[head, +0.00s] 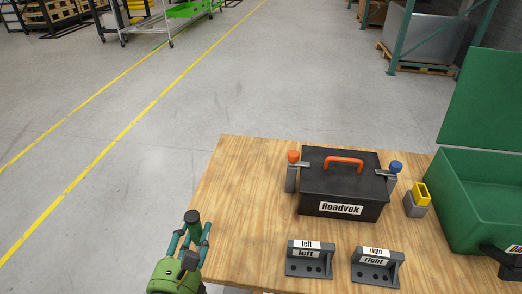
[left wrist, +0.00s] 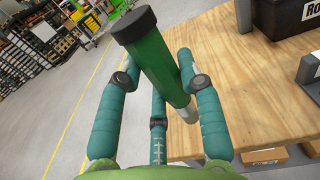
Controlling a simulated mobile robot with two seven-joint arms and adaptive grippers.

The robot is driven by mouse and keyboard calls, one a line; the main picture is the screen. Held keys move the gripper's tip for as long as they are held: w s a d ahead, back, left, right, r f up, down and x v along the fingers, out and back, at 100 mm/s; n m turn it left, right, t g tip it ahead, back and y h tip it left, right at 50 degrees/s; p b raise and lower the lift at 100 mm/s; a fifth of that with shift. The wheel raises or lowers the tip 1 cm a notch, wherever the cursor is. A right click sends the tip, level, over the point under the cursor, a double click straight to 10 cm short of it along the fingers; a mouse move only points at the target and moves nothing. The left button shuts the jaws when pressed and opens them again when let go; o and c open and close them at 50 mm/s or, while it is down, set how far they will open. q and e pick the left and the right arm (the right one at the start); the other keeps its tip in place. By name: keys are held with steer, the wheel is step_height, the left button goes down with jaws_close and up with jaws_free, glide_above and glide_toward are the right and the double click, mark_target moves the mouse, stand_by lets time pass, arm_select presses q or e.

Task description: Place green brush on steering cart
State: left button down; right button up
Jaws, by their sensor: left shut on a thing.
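The green brush (left wrist: 160,55) is a dark green cylinder with a black end cap and a pale metal end. My left gripper (left wrist: 160,80) is shut on it, with its teal fingers around the cylinder. In the head view, my left gripper (head: 192,240) is beside the table's left edge, and the brush (head: 192,226) shows only in part, its dark end up. A wheeled cart with a green tray (head: 188,9) stands far off at the top; I cannot tell whether it is the steering cart. My right gripper is not in view.
The wooden table (head: 235,200) bears a black Roadvek box (head: 340,185), left and right brackets (head: 310,262) (head: 376,270), a yellow-and-grey block (head: 417,200) and an open green case (head: 480,205). The floor (head: 130,140) beyond is clear, with yellow lines. A rack (head: 430,40) stands top right.

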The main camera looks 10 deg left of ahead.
arm_select(q)
steer(key=shift+w+f, duration=0.15)
steer(key=shift+w, duration=0.05)
steer(key=w+d+n+y+b, duration=0.2)
steer(key=w+d+b, duration=0.3)
steer(key=w+d, duration=0.65)
steer(key=b, duration=0.1)
glide_above(217, 222)
steer(key=shift+w+f, duration=0.1)
steer(key=shift+f, duration=5.65)
steer(key=shift+f, duration=0.2)
steer(key=c, duration=0.8)
jaws_free()
steer(key=shift+r, duration=0.15)
